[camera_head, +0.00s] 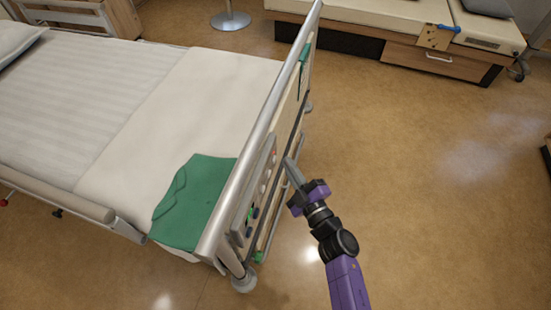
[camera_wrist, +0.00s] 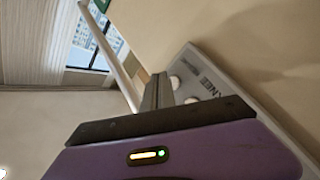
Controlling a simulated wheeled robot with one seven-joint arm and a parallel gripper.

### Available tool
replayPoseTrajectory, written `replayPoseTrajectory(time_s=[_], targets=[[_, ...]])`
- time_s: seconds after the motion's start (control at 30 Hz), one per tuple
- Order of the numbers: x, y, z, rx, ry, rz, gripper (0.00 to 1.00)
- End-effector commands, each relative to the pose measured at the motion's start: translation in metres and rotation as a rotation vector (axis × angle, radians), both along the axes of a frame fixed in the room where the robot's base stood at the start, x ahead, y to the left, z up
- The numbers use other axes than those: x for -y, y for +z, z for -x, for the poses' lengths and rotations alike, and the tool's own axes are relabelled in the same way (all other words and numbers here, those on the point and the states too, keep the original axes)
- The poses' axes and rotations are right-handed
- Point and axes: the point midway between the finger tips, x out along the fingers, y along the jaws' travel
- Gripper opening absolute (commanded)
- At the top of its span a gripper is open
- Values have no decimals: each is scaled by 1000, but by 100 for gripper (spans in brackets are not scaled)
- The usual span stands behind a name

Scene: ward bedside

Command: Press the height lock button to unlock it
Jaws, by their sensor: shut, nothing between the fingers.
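A control panel (camera_head: 258,190) with several small coloured buttons is mounted on the outer face of the bed's footboard (camera_head: 243,170). In the head view the buttons are too small to read, so I cannot tell which is the height lock. My gripper (camera_head: 291,164) is shut and empty, its tips close to the panel's far end; I cannot tell whether they touch. The fingers and gripper body hide part of the panel.
The bed (camera_head: 130,110) has a green cloth (camera_head: 195,200) near its foot end. A side rail (camera_head: 60,195) runs along its near side. Another bed-like unit with a wooden drawer (camera_head: 430,60) stands at the back right. The floor (camera_head: 420,180) on the right is clear.

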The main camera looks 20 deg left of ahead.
Motion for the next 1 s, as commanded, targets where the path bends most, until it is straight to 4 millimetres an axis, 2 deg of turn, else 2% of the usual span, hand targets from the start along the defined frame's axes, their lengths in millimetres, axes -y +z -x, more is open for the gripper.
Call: replayPoseTrajectory(time_s=[1.0], targets=[[-10,0,0,1,1,0,0]])
